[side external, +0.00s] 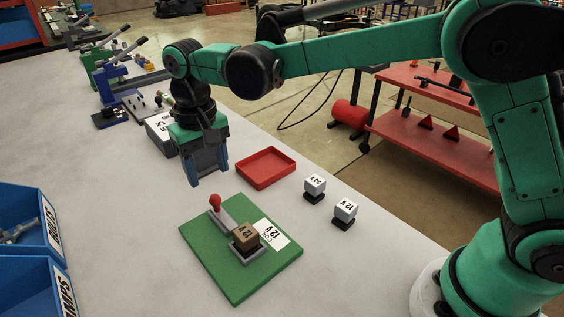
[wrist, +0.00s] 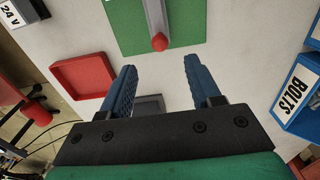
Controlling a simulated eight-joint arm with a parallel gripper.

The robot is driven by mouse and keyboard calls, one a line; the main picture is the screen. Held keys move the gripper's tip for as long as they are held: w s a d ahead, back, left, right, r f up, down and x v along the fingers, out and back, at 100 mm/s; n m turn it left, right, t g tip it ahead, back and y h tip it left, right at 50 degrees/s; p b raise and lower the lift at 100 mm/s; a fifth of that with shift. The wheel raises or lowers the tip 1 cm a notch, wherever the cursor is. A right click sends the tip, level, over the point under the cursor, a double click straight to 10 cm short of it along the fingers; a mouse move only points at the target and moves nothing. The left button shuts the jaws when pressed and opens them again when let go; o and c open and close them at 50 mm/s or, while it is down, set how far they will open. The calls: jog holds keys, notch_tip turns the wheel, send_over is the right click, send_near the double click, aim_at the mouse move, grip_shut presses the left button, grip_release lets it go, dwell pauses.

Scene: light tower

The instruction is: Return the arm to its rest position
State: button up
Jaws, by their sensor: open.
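My gripper (side external: 207,170) hangs over the grey table behind the green board, between the board and the grey box. In the wrist view my gripper (wrist: 160,88) has its two blue fingers apart with nothing between them. The green board (side external: 212,262) carries a red-knobbed lever (side external: 215,201) and a brown block marked 12 V (side external: 245,235) seated in a grey holder. A white label with 12 V lies beside the block. The green arm is stretched out from its base at right.
A red tray (side external: 265,168) lies right of the gripper. Two white-topped cubes, one 24 V (side external: 315,184) and one 12 V (side external: 346,210), stand near the table edge. A grey labelled box (side external: 160,135) is behind the gripper. Blue bins (side external: 30,225) stand at left. Clamps stand at the back.

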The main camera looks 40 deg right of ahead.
jog(key=s+d+r+t, duration=0.4)
jog(key=s+d+r, duration=0.1)
jog(key=d, duration=0.5)
jog(key=s+d+f+t, duration=0.2)
jog(key=s+d+t, duration=0.1)
jog(key=s+d, duration=0.3)
jog(key=shift+s, duration=0.65)
